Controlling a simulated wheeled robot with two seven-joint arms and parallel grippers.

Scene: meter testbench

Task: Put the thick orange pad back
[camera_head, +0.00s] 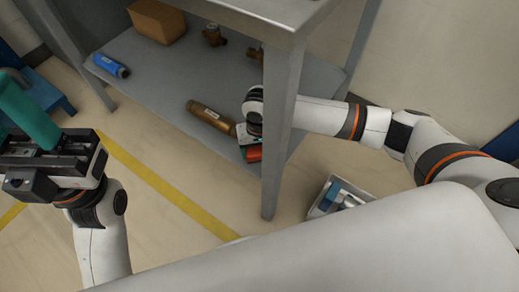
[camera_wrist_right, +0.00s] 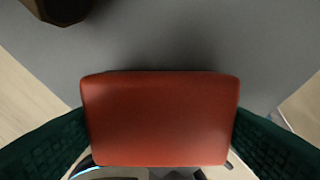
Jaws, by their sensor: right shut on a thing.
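The thick orange pad (camera_wrist_right: 160,118) is a red-orange block with rounded corners, between the two green fingers of my right gripper (camera_wrist_right: 160,135) in the right wrist view. The gripper is shut on it. In the head view the pad (camera_head: 253,154) shows as a small orange patch at the front edge of the grey lower shelf (camera_head: 165,85), just left of the bench leg. I cannot tell whether it touches the shelf. My right wrist is partly hidden behind that leg. My left gripper (camera_head: 30,125), with a teal finger, is at the far left, away from the shelf; its opening is unclear.
A brown cylinder (camera_head: 210,117) lies left of my right gripper. A blue bottle (camera_head: 110,65), a cardboard box (camera_head: 156,20) and brass fittings (camera_head: 213,35) are farther back. The bench leg (camera_head: 281,130) stands close to my right arm. A bin (camera_head: 335,196) sits on the floor.

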